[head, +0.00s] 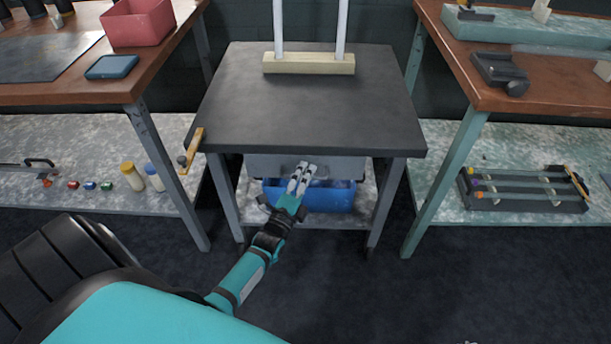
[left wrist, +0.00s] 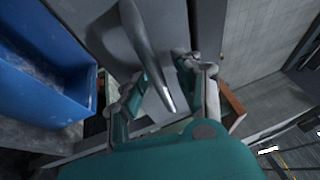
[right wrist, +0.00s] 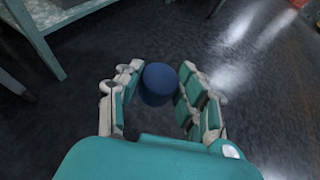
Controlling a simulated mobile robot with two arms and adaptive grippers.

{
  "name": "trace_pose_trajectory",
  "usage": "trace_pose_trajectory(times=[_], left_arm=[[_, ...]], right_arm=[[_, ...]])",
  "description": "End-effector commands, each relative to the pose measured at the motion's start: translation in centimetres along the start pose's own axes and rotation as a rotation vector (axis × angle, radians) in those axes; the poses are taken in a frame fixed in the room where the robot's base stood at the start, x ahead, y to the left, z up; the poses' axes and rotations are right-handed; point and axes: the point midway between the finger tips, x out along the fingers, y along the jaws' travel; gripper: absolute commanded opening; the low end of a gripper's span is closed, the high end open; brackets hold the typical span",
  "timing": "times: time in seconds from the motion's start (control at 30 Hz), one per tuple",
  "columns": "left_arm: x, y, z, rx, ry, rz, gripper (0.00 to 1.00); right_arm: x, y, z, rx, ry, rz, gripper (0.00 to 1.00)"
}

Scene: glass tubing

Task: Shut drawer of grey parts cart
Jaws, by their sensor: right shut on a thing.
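The grey parts cart (head: 310,112) stands in the middle of the head view. Its grey drawer front (head: 262,166) shows under the dark top, with no clear gap visible from above; I cannot tell whether it is fully shut. My left gripper (head: 302,174) is at the drawer front. In the left wrist view, its fingers (left wrist: 160,88) are apart on either side of the grey drawer handle (left wrist: 150,48); contact is unclear. My right gripper (right wrist: 155,90) is shut on a blue cylinder (right wrist: 158,83), above the dark floor. It is outside the head view.
A blue bin (head: 325,198) sits on the cart's lower shelf, also in the left wrist view (left wrist: 40,85). A white-rod stand (head: 308,64) is on the cart top. Benches flank the cart; the floor in front is clear.

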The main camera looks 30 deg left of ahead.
Motion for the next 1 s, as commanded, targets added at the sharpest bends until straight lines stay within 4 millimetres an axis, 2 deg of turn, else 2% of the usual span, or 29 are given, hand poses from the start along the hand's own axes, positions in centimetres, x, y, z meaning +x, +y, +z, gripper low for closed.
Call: trace_pose_trajectory(times=[0.13, 0.27, 0.5, 0.7, 0.83, 1.0], left_arm=[[-0.3, 0.0, 0.0, -0.001, 0.000, 0.000, 0.34], [-2.0, 0.1, 0.0, 0.000, -0.001, 0.002, 0.34], [-7.2, 0.1, 0.0, 0.001, -0.001, 0.003, 0.34], [-10.6, 0.1, 0.0, 0.000, 0.000, 0.002, 0.34], [-11.7, 0.0, 0.0, 0.000, -0.001, 0.000, 0.34], [-12.1, 0.0, 0.0, 0.000, 0.000, 0.000, 0.34]], right_arm=[[0.0, 0.0, 0.0, 0.000, 0.000, 0.000, 0.17], [0.0, 0.0, 0.0, 0.000, 0.000, 0.000, 0.17], [0.0, 0.0, 0.0, 0.000, 0.000, 0.000, 0.17], [0.0, 0.0, 0.0, 0.000, 0.000, 0.000, 0.17], [0.0, 0.0, 0.0, 0.000, 0.000, 0.000, 0.17], [0.0, 0.0, 0.0, 0.000, 0.000, 0.000, 0.17]])
